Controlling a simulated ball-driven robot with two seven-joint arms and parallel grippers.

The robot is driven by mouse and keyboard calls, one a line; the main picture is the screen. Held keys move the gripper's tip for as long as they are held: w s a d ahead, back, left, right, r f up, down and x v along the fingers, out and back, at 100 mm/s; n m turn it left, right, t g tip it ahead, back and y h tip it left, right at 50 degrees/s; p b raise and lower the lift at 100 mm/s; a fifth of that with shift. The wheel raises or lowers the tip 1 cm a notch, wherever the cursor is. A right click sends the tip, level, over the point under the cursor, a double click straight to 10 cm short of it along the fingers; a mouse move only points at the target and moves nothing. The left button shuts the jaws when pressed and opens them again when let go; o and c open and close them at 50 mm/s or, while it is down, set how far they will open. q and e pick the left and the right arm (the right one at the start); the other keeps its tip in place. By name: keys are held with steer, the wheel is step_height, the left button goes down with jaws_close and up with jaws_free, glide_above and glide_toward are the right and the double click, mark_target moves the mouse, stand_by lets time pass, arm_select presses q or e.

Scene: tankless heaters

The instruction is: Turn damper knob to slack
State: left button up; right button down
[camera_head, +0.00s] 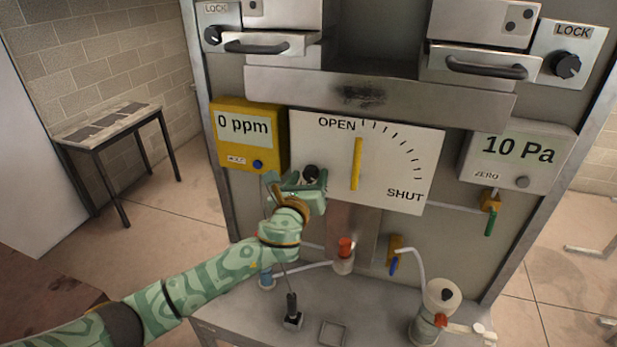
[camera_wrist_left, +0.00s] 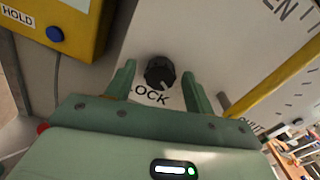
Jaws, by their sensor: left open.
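The damper panel (camera_head: 400,150) is a white board with a dial marked OPEN to SHUT and a yellow pointer (camera_head: 357,164) standing nearly upright. A round black knob (camera_head: 311,172) sits at its lower left; it also shows in the left wrist view (camera_wrist_left: 159,73). There, the word LOCK is printed beside the knob, partly covered by my gripper; no SLACK label is visible. My left gripper (camera_head: 297,181) is open at the knob, with one finger on either side in the wrist view. Finger contact cannot be told. My right gripper is out of view.
A yellow 0 ppm meter (camera_head: 233,157) is just left of the gripper. A 10 Pa display (camera_head: 517,156) is at right. Other LOCK knobs (camera_head: 566,65) are at the upper corners.

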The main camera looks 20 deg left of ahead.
arm_select(q)
steer(key=shift+w, duration=0.2)
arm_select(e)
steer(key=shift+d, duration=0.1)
arm_select(q)
steer(key=c, duration=1)
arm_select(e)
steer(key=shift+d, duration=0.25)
arm_select(q)
steer(key=shift+o, duration=0.2)
steer(key=shift+n, duration=0.4)
steer(key=n+p, duration=0.1)
steer(key=n, duration=0.3)
steer(key=shift+n, duration=0.3)
steer(key=n+p, duration=0.1)
steer(key=n, duration=0.4)
steer(key=n+h+p, duration=0.1)
steer(key=n, duration=0.4)
steer(key=shift+g, duration=0.3)
steer(key=n+p, duration=0.1)
steer(key=n, duration=0.4)
steer(key=shift+f+p, duration=0.1)
steer(key=shift+p, duration=0.3)
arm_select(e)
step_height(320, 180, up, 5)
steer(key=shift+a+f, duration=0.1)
arm_select(q)
steer(key=shift+n, duration=0.3)
